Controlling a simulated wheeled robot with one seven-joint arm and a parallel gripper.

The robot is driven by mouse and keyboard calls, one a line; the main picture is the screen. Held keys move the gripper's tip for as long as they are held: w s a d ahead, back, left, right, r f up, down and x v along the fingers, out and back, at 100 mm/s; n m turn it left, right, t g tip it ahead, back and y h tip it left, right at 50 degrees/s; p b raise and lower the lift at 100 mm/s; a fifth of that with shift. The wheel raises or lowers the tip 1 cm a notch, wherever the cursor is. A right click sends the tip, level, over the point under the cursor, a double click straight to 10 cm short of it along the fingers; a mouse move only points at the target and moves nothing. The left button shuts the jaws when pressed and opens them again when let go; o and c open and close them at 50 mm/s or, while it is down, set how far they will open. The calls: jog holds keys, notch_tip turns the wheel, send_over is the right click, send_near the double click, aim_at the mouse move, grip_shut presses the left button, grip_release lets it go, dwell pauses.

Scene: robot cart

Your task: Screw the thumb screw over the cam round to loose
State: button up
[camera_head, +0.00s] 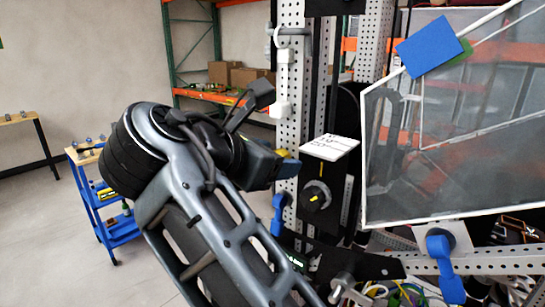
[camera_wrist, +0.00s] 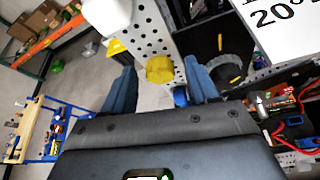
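A yellow lobed knob, which looks like the thumb screw (camera_wrist: 159,69), sits on the perforated grey post in the wrist view. In the head view only a bit of yellow (camera_head: 281,153) shows by my gripper (camera_head: 284,166). In the wrist view my gripper (camera_wrist: 160,66) is open, with one blue finger on each side of the knob. Gaps show between the knob and both fingers. A blue part (camera_wrist: 181,97) shows just below the knob; a blue lever (camera_head: 279,214) hangs on the post in the head view. I cannot tell which part is the cam.
A white card with printed numbers (camera_head: 330,147) sticks out right of the post. Below it is a black dial with a yellow mark (camera_head: 316,195). A framed mesh panel (camera_head: 440,130) stands at the right, with another blue lever (camera_head: 445,265) below. Open floor lies left.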

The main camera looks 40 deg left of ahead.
jog(key=b+v, duration=0.1)
jog(key=v, duration=0.6)
jog(key=shift+s+r, duration=0.2)
jog(key=shift+s, duration=0.15)
dwell(1.1)
